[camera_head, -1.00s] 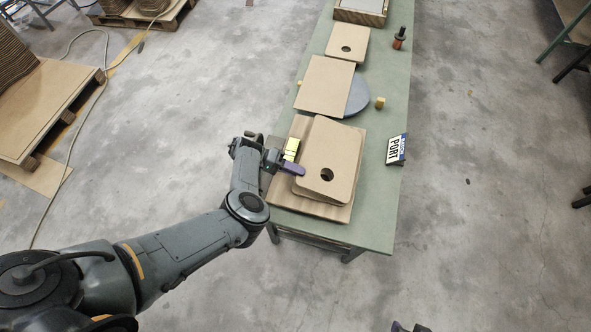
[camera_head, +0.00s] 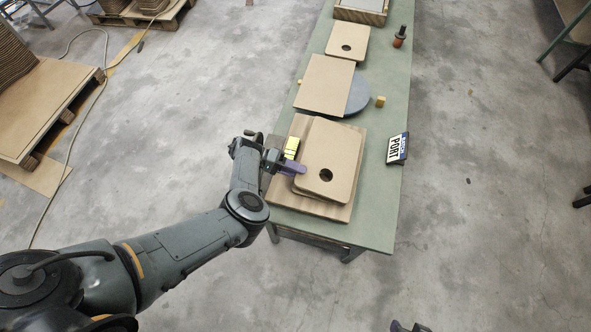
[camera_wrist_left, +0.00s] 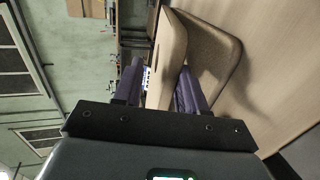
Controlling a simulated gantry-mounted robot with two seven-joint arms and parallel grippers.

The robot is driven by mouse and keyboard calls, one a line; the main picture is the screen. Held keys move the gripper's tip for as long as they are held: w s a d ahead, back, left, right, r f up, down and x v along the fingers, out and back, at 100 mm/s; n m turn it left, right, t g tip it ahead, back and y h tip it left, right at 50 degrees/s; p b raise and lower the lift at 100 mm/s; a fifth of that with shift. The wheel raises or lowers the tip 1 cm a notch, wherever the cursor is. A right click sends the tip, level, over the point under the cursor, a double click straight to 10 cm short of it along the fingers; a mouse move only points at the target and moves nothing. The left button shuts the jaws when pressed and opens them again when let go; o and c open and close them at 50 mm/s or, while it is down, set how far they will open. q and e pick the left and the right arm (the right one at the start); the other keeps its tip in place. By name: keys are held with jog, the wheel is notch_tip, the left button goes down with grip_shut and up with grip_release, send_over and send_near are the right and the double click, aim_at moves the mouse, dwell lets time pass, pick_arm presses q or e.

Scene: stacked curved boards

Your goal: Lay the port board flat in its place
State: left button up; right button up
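A tan board with a round dark hole (camera_head: 342,150) lies on a larger brown board (camera_head: 286,190) at the near end of the green table. A second curved board (camera_wrist_left: 222,48) shows under it in the left wrist view. My left gripper (camera_head: 298,168) is at the holed board's left edge. In the wrist view its purple fingers (camera_wrist_left: 160,82) straddle the upper board (camera_wrist_left: 168,50), one on each side. A gap shows beside the left finger, so it looks open. A PORT sign (camera_head: 397,149) stands at the table's right edge.
Farther along the table (camera_head: 385,200) are a plain tan board (camera_head: 325,84) over a grey disc (camera_head: 358,95), a small yellow block (camera_head: 380,101), another holed board (camera_head: 347,42) and an orange-black tool (camera_head: 399,37). The right table strip is mostly clear.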

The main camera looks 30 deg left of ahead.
pick_arm(q)
jog(key=shift+a, duration=0.15)
jog(key=shift+s+a+r, duration=0.1)
jog(key=shift+a, duration=0.1)
jog(key=shift+p+v, duration=0.75)
jog(key=shift+v, duration=1.6)
jog(key=shift+o, duration=0.2)
jog(key=o, duration=0.5)
jog(key=shift+o, duration=0.2)
jog(key=p+v, duration=0.3)
jog(key=v, duration=0.8)
